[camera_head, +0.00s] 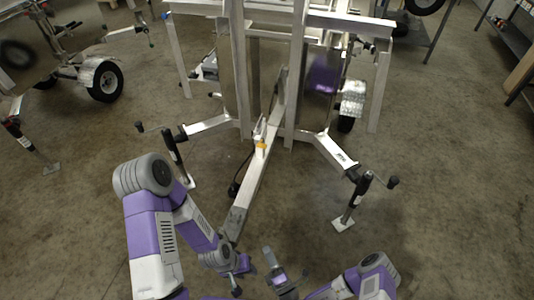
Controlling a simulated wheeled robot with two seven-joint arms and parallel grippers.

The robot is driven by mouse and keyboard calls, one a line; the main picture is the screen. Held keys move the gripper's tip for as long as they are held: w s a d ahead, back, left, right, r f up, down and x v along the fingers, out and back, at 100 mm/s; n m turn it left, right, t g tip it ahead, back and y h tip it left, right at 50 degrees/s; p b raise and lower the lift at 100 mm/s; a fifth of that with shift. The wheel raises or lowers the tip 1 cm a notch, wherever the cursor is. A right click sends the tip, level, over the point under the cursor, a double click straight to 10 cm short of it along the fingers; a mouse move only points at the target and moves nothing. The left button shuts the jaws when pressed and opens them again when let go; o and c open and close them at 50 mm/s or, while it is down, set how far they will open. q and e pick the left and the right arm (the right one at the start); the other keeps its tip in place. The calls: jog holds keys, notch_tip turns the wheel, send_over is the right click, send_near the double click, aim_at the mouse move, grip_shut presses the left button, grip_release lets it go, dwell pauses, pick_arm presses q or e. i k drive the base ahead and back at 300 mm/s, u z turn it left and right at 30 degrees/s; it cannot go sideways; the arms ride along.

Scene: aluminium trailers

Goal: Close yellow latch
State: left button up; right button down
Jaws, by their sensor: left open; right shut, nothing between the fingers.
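The yellow latch (261,145) is a small yellow-orange piece with pale parts above it. It sits on the long aluminium trailer tongue (254,180) at the middle of the head view. It is too small to tell whether it is open or shut. My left gripper (238,284) is open, low in the view just below the near end of the tongue, well apart from the latch. My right gripper (270,258) is shut and empty, pointing up the view, to the right of the tongue's near end. Neither gripper touches the latch.
The upright aluminium trailer frame (298,75) stands behind the latch. A jack stand (352,200) is at the right and another (176,155) at the left. A black cable (240,175) hangs beside the tongue. The concrete floor is clear between tongue and right jack.

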aim_at(260, 145)
jog(key=i, duration=0.95)
